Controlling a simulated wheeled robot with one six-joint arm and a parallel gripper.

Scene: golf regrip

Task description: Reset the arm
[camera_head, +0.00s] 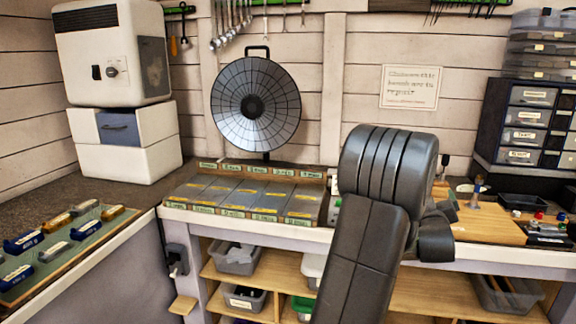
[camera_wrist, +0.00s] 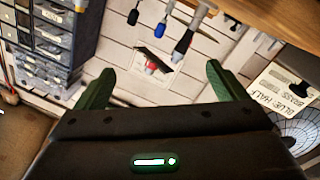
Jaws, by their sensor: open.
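My gripper (camera_wrist: 160,78) shows in the wrist view with its two green fingers wide apart and nothing between them. It faces the plank wall, with a small red and white item beyond the gap that is too blurred to name. In the head view my dark arm rises in front of the bench at centre right. The gripper's fingers cannot be made out there.
The bench holds a labelled tray (camera_head: 190,206), a round dark dish (camera_head: 255,75) and a wooden board (camera_head: 490,226). Drawer cabinets (camera_head: 527,95) stand at right. A white machine (camera_head: 115,50) and a green mat (camera_head: 75,262) with several clubheads are at left.

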